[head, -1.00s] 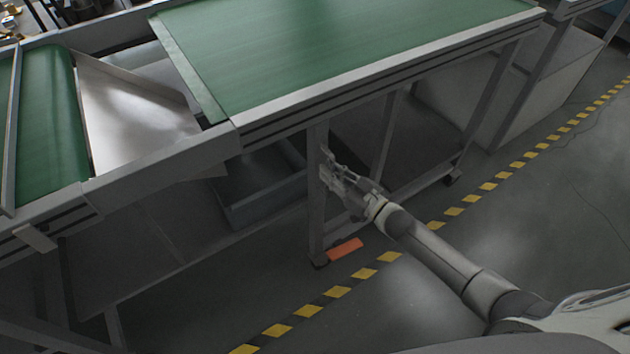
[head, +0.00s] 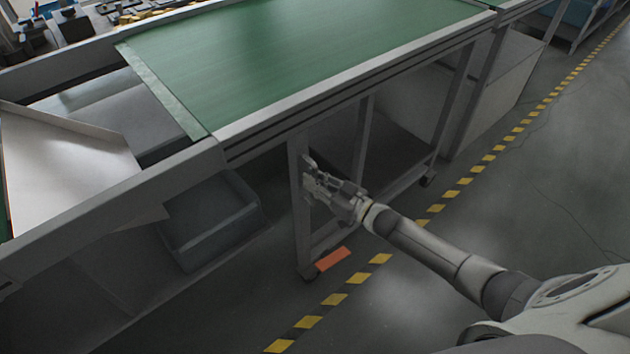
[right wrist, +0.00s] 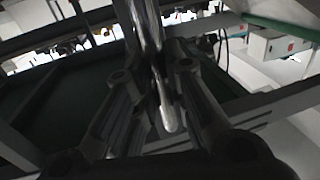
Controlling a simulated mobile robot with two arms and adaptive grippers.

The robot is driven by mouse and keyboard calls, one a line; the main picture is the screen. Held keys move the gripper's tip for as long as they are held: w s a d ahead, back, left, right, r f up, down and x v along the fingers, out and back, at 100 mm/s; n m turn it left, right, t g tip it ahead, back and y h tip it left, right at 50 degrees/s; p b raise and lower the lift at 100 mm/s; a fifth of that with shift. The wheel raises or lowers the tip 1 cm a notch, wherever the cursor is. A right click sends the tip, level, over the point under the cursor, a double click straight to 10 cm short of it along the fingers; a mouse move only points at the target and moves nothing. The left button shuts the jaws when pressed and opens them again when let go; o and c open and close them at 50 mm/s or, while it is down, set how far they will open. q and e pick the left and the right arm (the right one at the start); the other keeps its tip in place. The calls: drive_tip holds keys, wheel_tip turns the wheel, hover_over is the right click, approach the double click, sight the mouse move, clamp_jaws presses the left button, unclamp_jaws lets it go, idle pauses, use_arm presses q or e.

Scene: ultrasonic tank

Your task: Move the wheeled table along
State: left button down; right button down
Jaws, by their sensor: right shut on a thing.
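The wheeled table has a green top (head: 300,50) with a grey metal frame, upright legs and small wheels at the leg bottoms. My left gripper is not in view.
A pale sloped tray (head: 65,165) and a grey bin (head: 205,225) lie to the left. An orange piece (head: 333,259) is by the near wheel. Yellow-black floor tape (head: 381,258) runs along the front.

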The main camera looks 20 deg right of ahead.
drive_tip(key=c, duration=1.5)
unclamp_jaws()
drive_tip(key=shift+d, duration=0.2)
drive_tip(key=shift+o, duration=0.2)
drive_tip(key=v, duration=1.2)
